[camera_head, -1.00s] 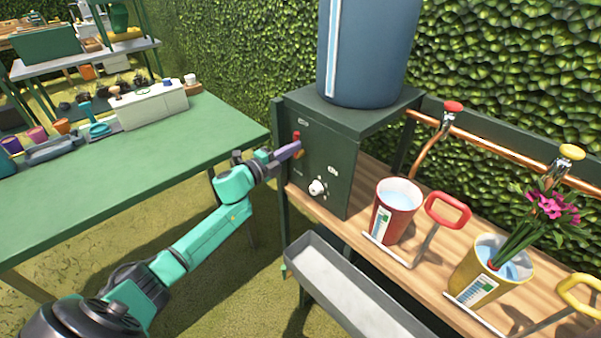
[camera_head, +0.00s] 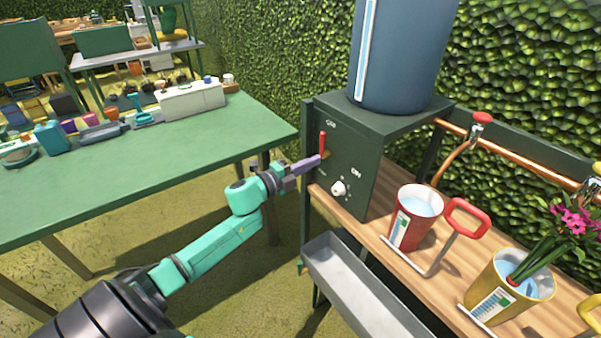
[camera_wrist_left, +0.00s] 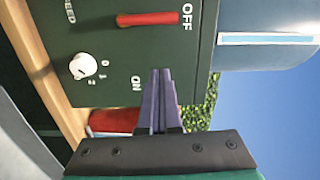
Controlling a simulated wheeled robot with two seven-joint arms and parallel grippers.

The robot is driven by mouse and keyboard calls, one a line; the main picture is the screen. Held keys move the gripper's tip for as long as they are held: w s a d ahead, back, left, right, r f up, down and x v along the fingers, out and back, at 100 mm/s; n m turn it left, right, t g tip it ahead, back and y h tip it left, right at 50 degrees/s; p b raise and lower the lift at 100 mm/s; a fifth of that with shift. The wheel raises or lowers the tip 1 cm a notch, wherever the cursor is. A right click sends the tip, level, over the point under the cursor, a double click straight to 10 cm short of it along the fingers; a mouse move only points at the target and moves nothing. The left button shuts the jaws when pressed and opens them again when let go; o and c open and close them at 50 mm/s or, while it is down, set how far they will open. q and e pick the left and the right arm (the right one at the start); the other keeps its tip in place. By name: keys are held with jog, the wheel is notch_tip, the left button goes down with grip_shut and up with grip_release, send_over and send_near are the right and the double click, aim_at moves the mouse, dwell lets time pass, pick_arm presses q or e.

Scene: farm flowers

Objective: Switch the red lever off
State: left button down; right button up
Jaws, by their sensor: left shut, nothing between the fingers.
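The red lever (camera_head: 322,143) is on the front of the dark green control box (camera_head: 345,197). It stands upright, its tip beside the OFF label. In the left wrist view, turned sideways, the lever (camera_wrist_left: 148,19) points right at OFF, and the ON label lies off to its side. My left gripper (camera_head: 319,160), with purple fingers, is shut and empty in front of the box, just below the lever in the head view. In the left wrist view its fingertips (camera_wrist_left: 161,73) are near the ON label, with a visible gap to the lever. My right gripper is not in view.
A white knob (camera_head: 338,188) sits lower on the box. A blue tank (camera_head: 400,60) stands on top. A red bucket (camera_head: 416,206) and a yellow bucket (camera_head: 525,292) with flowers stand on the wooden shelf. A grey trough (camera_head: 360,290) is below. A green table (camera_head: 120,165) is left.

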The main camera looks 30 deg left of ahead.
pick_arm(q)
jog(key=v, duration=0.4)
jog(key=shift+s+a+f, duration=0.1)
jog(key=shift+s+a, duration=0.1)
jog(key=shift+a, duration=0.1)
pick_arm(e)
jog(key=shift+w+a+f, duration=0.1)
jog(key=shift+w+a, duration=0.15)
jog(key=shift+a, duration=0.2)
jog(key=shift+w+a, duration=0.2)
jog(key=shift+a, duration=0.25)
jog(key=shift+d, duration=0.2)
